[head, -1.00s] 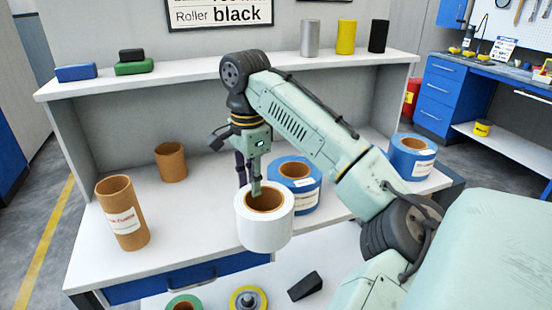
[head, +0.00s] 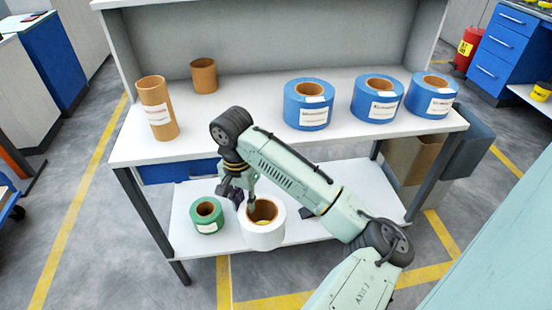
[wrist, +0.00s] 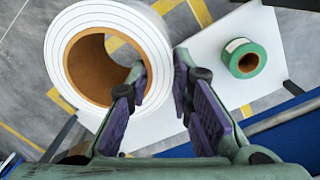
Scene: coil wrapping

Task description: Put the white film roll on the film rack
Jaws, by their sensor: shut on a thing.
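The white film roll (head: 262,236), with a brown core, is in my gripper (head: 240,188), in front of the lower shelf (head: 335,200) in the head view. In the wrist view the roll (wrist: 72,28) fills the upper left, and the fingers of my gripper (wrist: 160,95) close on its near right wall. The roll hangs with its core opening facing up. Nothing in view is marked as the film rack. The lower shelf is white and holds a green roll (head: 207,226), left of the white roll. The shelf behind the white roll is hidden.
Above is a white worktop (head: 240,125) with several blue rolls (head: 308,115) and two brown cardboard tubes (head: 158,122). Dark table legs (head: 150,225) flank the lower shelf. A cardboard bin (head: 412,160) stands at the right. The lower shelf is bare right of my arm.

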